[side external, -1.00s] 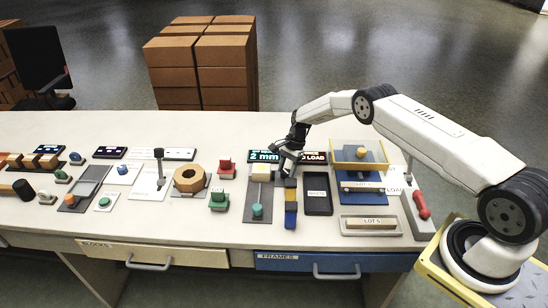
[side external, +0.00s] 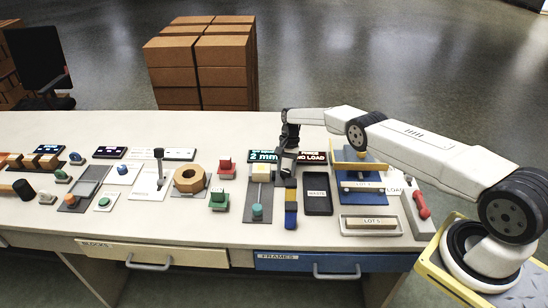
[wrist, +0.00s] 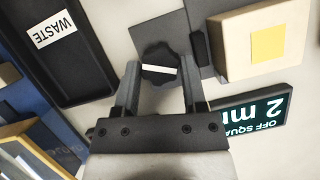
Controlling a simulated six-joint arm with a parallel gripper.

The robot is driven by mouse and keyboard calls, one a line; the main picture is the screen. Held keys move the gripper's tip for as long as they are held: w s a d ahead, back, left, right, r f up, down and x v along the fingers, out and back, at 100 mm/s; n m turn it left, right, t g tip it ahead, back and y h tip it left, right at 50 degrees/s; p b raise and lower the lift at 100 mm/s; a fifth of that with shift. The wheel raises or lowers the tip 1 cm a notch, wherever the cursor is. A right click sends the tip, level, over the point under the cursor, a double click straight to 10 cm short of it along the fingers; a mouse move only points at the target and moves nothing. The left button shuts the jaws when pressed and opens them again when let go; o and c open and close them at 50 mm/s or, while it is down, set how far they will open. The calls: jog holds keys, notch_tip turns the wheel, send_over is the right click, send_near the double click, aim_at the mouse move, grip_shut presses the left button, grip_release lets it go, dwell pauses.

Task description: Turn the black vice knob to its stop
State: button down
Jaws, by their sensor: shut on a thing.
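In the wrist view, the black vice knob (wrist: 157,56), with a lobed rim and a white bar across it, sits between the two fingers of my gripper (wrist: 160,84). My gripper is shut on it. In the side view my gripper (side external: 287,170) points down at the bench and hides the knob. A beige block (wrist: 262,42) with a yellow square on it is beside the knob in the wrist view. The green-lit display (side external: 264,156) behind the gripper reads "2 mm"; in the wrist view, the display (wrist: 255,112) also shows "OFF SQUA", upside down.
A black tray marked WASTE (side external: 318,194) lies right of the gripper. A second display (side external: 313,158) ends in "NO LOAD", partly hidden. A blue-and-yellow fixture (side external: 361,188) and a LOT 5 tray (side external: 371,233) are further right.

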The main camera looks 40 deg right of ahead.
dwell(0.3)
jog(key=shift+c, duration=0.7)
grip_release()
jog(key=shift+m+t, duration=0.3)
jog(key=shift+m, duration=0.3)
